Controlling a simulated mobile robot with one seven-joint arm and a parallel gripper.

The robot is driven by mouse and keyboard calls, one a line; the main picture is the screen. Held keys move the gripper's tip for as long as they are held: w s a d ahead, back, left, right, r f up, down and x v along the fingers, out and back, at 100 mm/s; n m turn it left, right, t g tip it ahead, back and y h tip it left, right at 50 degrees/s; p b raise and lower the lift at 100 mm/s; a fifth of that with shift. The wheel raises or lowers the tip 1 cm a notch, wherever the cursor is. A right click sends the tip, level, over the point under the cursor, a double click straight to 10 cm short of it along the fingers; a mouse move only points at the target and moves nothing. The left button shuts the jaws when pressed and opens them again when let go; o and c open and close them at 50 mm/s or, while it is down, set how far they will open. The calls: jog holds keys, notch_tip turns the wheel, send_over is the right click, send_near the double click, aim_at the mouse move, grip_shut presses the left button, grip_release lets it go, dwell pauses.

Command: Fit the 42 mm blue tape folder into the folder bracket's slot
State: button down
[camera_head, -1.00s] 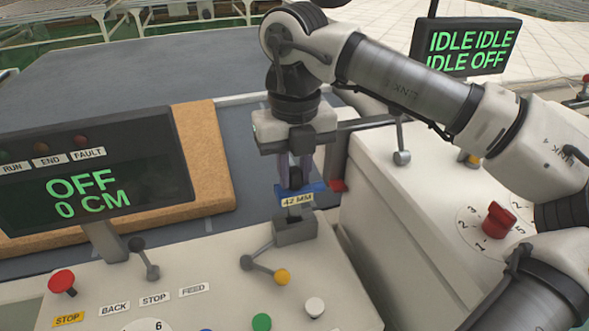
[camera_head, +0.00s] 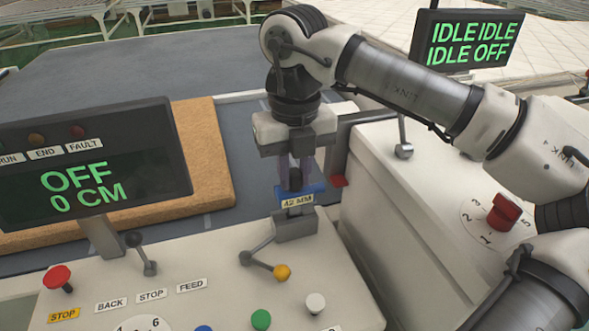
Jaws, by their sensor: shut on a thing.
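The blue tape folder (camera_head: 312,190), with a "42 MM" label on its front, is at the top of the grey folder bracket (camera_head: 295,226) on the light control panel. My gripper (camera_head: 295,182) points down from above and is shut on the folder's dark upright part. The folder's lower edge meets or lies just over the bracket. I cannot tell how deep it sits in the slot, as the slot is hidden behind the label.
A lever with a yellow knob (camera_head: 281,272) stands just in front of the bracket. A display reading "OFF 0 CM" (camera_head: 90,165) is at the left. A red part (camera_head: 338,181) and a white machine housing (camera_head: 420,190) are close on the right.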

jog(key=shift+s+f+b, duration=0.3)
jog(key=shift+f+b, duration=0.45)
jog(key=shift+f, duration=0.1)
jog(key=shift+s+f, duration=0.15)
jog(key=shift+f, duration=0.05)
jog(key=shift+r, duration=0.1)
jog(key=shift+r, duration=0.55)
jog(key=shift+w+a+r+p, duration=0.1)
jog(key=shift+w+r+p, duration=0.45)
jog(key=shift+p, duration=0.15)
jog(key=shift+s+d, duration=0.15)
jog(key=shift+d, duration=0.05)
jog(key=shift+a+f+b, duration=0.1)
jog(key=shift+f+b, duration=0.35)
dwell(1.0)
jog(key=shift+s+f+b, duration=0.25)
jog(key=shift+f+b, duration=0.4)
